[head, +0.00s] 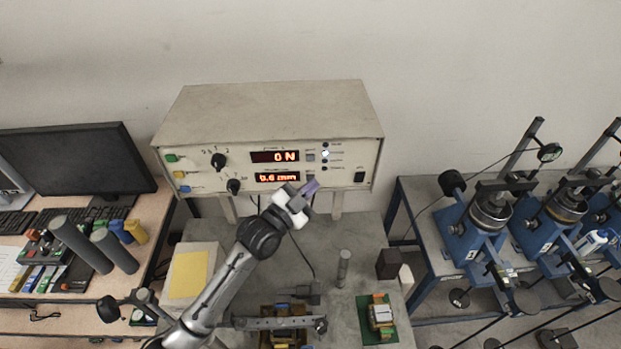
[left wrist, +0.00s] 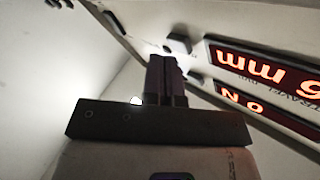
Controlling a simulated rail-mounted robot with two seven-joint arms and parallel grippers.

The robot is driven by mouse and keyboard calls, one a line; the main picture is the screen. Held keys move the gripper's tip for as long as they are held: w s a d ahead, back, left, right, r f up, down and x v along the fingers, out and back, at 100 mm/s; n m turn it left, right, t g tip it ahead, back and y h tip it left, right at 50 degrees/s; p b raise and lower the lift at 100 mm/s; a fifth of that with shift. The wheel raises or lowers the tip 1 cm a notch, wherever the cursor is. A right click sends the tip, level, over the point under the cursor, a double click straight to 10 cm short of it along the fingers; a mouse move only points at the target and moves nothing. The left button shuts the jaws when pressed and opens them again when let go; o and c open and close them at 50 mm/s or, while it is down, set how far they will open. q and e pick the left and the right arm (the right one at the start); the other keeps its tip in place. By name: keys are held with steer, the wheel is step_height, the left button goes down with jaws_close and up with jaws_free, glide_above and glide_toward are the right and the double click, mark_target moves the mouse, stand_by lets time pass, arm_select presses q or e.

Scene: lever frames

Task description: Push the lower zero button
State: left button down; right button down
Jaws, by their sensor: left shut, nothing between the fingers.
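The control box (head: 275,110) stands at the back with two red readouts, the upper showing 0 N (head: 275,156) and the lower 0.6 mm (head: 277,177). The upper zero button (head: 311,157) is right of the upper readout. My left gripper (head: 311,187) is shut and empty, its purple fingertips just in front of the panel by the lower readout's right end, largely hiding the lower zero button. In the left wrist view the panel looks upside down; the lower zero button (left wrist: 180,43) is a dark block beside the shut fingertips (left wrist: 164,60). Contact cannot be told. My right gripper is not in view.
Below the box is a grey bench with a yellow-topped block (head: 190,274), a small grey cylinder (head: 344,268) and a green board (head: 380,330). A monitor (head: 75,160) stands at left. Blue lever frames (head: 480,235) stand at right.

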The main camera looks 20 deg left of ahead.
arm_select(q)
steer(key=shift+w+a, duration=0.2)
steer(key=shift+w, duration=0.1)
stand_by(0.4)
stand_by(0.5)
steer(key=shift+s+d+p, duration=0.35)
steer(key=shift+s+p, duration=0.15)
steer(key=shift+s, duration=0.2)
steer(key=s+p, duration=0.1)
steer(key=s+d+p, duration=0.1)
steer(key=s, duration=0.1)
steer(key=s+d+p, duration=0.1)
steer(key=shift+s+d, duration=0.1)
steer(key=shift+s, duration=0.15)
stand_by(0.4)
